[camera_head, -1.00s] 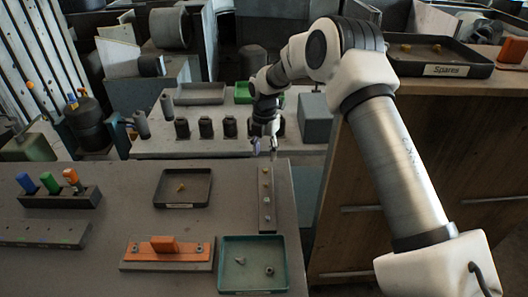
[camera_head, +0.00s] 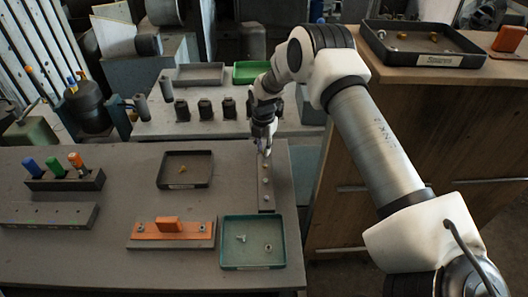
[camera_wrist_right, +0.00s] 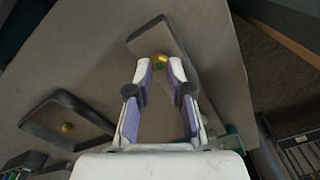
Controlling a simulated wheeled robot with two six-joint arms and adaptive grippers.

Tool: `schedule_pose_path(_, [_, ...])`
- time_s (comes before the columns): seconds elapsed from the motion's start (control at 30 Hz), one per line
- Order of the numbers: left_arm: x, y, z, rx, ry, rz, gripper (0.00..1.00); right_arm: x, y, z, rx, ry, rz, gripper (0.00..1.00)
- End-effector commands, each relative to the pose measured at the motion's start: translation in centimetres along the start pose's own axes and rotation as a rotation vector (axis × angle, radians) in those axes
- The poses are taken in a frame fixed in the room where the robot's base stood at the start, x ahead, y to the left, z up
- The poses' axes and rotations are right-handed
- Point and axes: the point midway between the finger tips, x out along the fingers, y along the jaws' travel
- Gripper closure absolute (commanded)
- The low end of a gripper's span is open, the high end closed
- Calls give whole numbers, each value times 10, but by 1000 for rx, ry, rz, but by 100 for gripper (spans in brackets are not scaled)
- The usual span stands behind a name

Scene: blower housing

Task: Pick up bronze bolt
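A narrow dark block (camera_head: 266,198) stands near the right edge of the grey table, with several small pieces along its top. My right gripper (camera_head: 265,153) is low over the block's far end. The fingers look apart from the bolt. In the head view the gripper hides that bolt. A similar golden piece (camera_head: 183,169) lies in a black tray (camera_head: 186,186). My left gripper is out of view.
A green tray (camera_head: 252,266) with silver parts and an orange-topped fixture (camera_head: 150,240) lie in front. A holder (camera_head: 65,182) with coloured handles stands left. A "Spares" tray (camera_head: 440,60) sits on a wooden cabinet (camera_head: 400,130) at right, beside my right arm.

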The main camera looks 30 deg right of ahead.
Motion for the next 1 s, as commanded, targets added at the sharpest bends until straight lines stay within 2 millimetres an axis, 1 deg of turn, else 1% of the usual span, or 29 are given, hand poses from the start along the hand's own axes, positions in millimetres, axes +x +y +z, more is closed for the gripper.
schedule_pose_path(0.47, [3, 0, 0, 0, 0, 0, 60, -2, 0, 0, 0, 1, -1, 100])
schedule_pose_path(0.57, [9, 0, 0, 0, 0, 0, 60, -9, 0, 0, 1, 0, 1, 100])
schedule_pose_path(0.67, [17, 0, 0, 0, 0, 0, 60, -21, 0, 0, 1, -1, 2, 100])
schedule_pose_path(0.73, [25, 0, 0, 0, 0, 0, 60, -32, 0, 0, 0, -1, 2, 100])
schedule_pose_path(0.87, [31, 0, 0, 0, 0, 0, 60, -35, -13, -23, -2, 2, -1, 100])
schedule_pose_path(0.97, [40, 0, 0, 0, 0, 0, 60, -37, -27, -46, -3, 2, -2, 100])
schedule_pose_path(1.0, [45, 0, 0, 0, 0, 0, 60, -37, -33, -58, -3, 2, -2, 100])
